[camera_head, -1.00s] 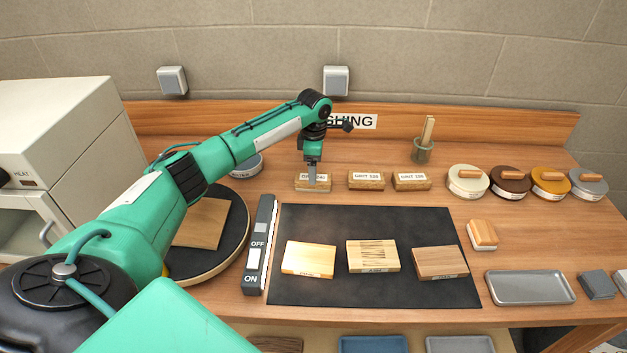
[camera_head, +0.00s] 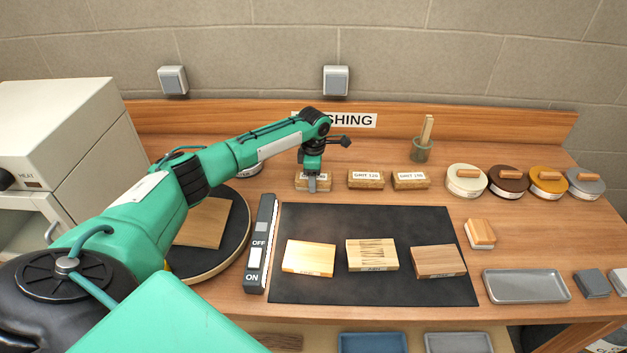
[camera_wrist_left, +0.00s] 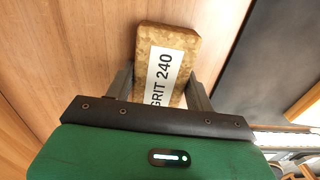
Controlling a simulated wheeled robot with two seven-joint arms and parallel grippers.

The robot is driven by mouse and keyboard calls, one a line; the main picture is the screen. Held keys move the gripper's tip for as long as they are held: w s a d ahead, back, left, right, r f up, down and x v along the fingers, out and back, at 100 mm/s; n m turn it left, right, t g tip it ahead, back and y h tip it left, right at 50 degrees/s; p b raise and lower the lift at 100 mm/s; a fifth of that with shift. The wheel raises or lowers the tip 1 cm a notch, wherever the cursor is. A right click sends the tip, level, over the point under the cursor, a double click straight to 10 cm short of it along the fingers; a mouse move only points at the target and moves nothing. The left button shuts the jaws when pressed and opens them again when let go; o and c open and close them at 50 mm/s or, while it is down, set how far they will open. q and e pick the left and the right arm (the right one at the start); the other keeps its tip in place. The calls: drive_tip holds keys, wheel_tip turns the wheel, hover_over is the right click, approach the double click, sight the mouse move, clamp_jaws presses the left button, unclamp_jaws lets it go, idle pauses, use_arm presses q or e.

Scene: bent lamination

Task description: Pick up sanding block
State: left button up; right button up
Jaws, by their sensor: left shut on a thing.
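The sanding block labelled GRIT 240 (camera_wrist_left: 165,60) lies between the two fingers of my left gripper (camera_wrist_left: 160,88) in the wrist view. My left gripper (camera_head: 312,186) is shut on this block (camera_head: 301,184) in the head view, reaching down onto it from above and covering part of its label. The block appears to be at the bench surface. Two other sanding blocks stand in the same row to the right, one labelled GRIT 120 (camera_head: 366,180) and another (camera_head: 411,181). My right gripper is not in view.
A dark mat (camera_head: 330,287) with three wood pieces lies in front of the row. A switch bar (camera_head: 260,245) and a round turntable (camera_head: 238,235) are to the left. Lidded tins (camera_head: 466,182) and a grey tray (camera_head: 525,286) are to the right.

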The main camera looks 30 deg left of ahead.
use_arm(q)
drive_tip(key=shift+r, duration=0.65)
wheel_tip(320, 180, up, 19)
drive_tip(key=b, duration=0.3)
drive_tip(key=shift+f, duration=0.15)
